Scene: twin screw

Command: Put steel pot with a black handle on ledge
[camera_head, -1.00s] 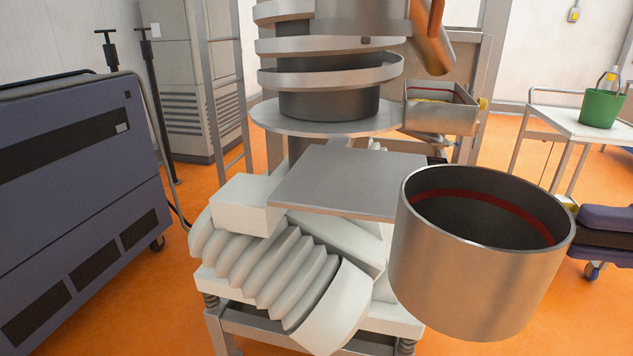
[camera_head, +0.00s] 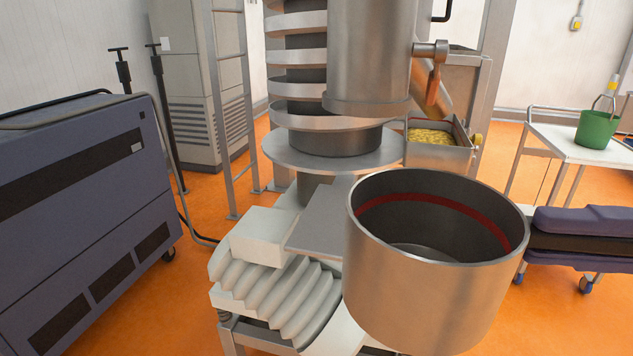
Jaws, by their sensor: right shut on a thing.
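The steel pot (camera_head: 430,295) is large, round and open at the top, with a red band around its inside wall. It is upright in the right foreground, held up in the air, and looks empty. Its black handle cannot be made out. My right gripper is shut on the pot at its right side, largely hidden by it. The ledge (camera_head: 312,232) is a flat grey plate in front of the spiral column. The pot covers the right part of the ledge in the view, and I cannot tell how far apart they are. My left gripper is not in view.
A steel spiral column (camera_head: 322,142) with a round plate stands behind the ledge. White ribbed bellows (camera_head: 285,290) lie below. A dark blue cabinet (camera_head: 80,210) stands left. A tray of yellow pieces (camera_head: 435,137) and a white cart (camera_head: 565,140) with a green bucket (camera_head: 597,128) are behind right.

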